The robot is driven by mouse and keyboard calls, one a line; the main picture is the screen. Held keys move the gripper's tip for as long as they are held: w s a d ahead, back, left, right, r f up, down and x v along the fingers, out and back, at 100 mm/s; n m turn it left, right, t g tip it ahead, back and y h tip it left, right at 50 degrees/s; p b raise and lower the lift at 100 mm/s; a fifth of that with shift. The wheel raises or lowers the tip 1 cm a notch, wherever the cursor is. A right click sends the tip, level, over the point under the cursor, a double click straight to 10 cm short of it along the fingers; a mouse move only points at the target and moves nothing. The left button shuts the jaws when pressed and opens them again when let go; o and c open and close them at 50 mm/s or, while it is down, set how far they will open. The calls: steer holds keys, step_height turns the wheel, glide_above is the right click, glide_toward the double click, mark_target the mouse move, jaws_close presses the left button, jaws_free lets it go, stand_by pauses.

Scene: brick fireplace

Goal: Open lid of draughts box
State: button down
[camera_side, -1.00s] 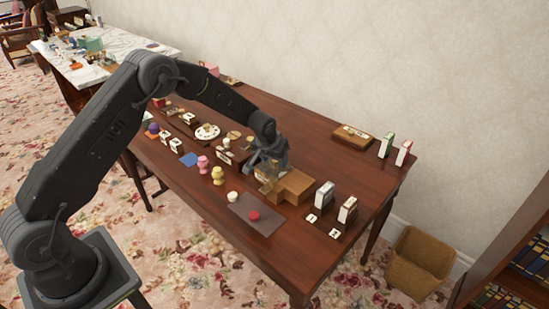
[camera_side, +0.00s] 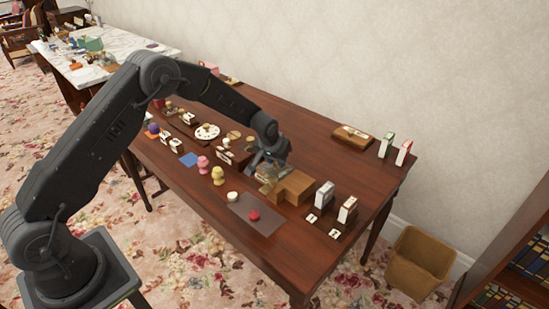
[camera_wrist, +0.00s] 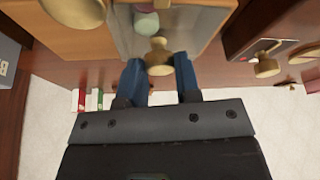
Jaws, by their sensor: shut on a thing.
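The draughts box is a small light wooden box (camera_side: 294,187) on the dark table in the side view, just right of my gripper (camera_side: 268,168). In the wrist view, a wooden top with a brass knob (camera_wrist: 75,10) lies at upper left, beside a greyish see-through compartment (camera_wrist: 200,25) with pale green and pinkish round pieces (camera_wrist: 146,20). My gripper's blue fingers (camera_wrist: 160,82) stand either side of another brass knob (camera_wrist: 160,58) and are shut on it. Whether the lid is raised is too small to tell, and my gripper hides part of the box.
A dark mat (camera_side: 245,222) with a red piece (camera_side: 254,215) lies in front of the box. White-and-dark boxes (camera_side: 348,209) stand to the right. A flat wooden box (camera_side: 353,137) lies behind.

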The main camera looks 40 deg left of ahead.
steer(key=d, duration=0.6)
steer(key=shift+d, duration=0.2)
steer(key=c, duration=0.8)
jaws_free()
steer(key=v, duration=1.3)
steer(key=shift+s+r, duration=0.15)
steer(key=shift+r, duration=0.2)
